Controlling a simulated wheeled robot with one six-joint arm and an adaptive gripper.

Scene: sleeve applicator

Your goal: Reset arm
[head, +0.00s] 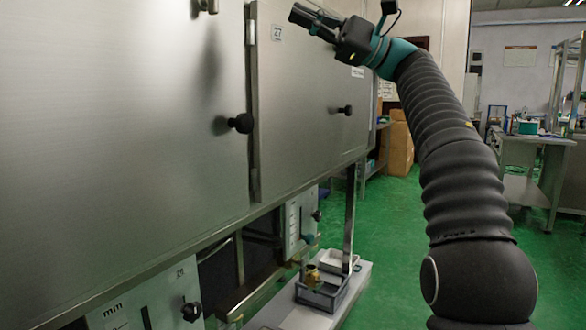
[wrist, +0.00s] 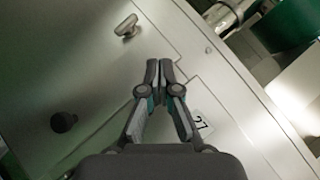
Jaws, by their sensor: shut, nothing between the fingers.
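My gripper (head: 301,15) is raised high in front of the upper part of the steel cabinet (head: 120,110) in the head view. In the wrist view my gripper (wrist: 158,64) has its fingertips together, with nothing between them. The fingers are near the cabinet front, beside the label reading 27 (wrist: 201,124); I cannot tell whether they touch it. My arm, in a dark ribbed sleeve, rises from the lower right and bends left at the top.
The cabinet doors have dark round knobs (head: 241,123), (head: 345,110). A metal latch (wrist: 126,26) is ahead of the fingers. Below, a grey bin (head: 322,293) holds a brass-coloured part on a low shelf. Green floor is clear right of the cabinet; workbenches (head: 535,139) stand behind.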

